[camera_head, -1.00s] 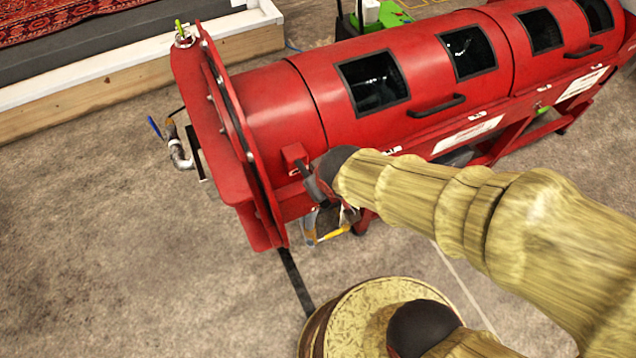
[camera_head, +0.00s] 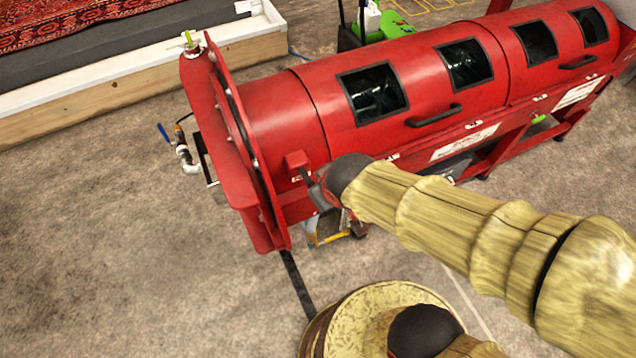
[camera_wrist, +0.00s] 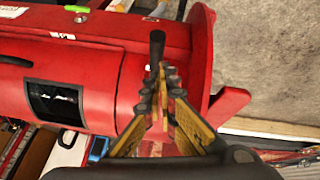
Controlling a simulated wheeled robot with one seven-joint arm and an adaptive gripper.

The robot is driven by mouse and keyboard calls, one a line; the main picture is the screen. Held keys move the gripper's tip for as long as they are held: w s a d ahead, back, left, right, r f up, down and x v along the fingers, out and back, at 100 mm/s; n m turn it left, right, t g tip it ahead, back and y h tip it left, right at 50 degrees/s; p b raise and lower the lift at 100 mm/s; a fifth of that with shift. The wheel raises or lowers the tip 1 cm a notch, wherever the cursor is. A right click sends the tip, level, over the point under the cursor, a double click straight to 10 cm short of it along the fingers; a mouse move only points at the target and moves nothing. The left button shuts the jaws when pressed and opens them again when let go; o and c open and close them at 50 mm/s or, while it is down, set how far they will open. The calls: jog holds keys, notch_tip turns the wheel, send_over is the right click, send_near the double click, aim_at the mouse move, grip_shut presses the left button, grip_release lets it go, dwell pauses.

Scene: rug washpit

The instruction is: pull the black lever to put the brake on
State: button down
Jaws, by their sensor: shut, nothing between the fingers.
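The black lever (camera_wrist: 157,46) shows in the wrist view as a short dark handle against the red drum, just beyond my fingertips. In the head view a dark lever (camera_head: 304,175) hangs from a small red block on the drum's near side, close to my gripper. My gripper (camera_wrist: 160,90) is shut and empty, with its fingers pointing at the lever's lower part. I cannot tell whether the fingertips touch it. In the head view my gripper (camera_head: 322,195) is beside the drum, partly hidden by my own wrist.
The red drum machine (camera_head: 285,112) has dark windows and a wide end flange (camera_head: 215,140). A blue-handled valve (camera_head: 164,134) sticks out on the left. A black bar (camera_head: 298,285) runs along below the flange. Open concrete floor (camera_head: 90,240) lies to the left.

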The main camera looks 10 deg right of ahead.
jog(key=s, duration=0.1)
jog(key=s+r, duration=0.1)
jog(key=s+d+r+p, duration=0.1)
jog(key=s, duration=0.1)
jog(key=shift+r, duration=0.15)
dwell(0.5)
jog(key=s+d+r+m, duration=0.1)
jog(key=d+r+m, duration=0.1)
jog(key=d+r, duration=0.3)
jog(key=s+d+r+m+h, duration=0.1)
jog(key=s+d+r+m, duration=0.1)
jog(key=d+r, duration=0.3)
notch_tip(320, 180, up, 4)
jog(key=shift+s+d+f+m, duration=0.2)
jog(key=shift+s+d+m, duration=0.05)
jog(key=shift+m, duration=0.35)
jog(key=shift+d, duration=0.1)
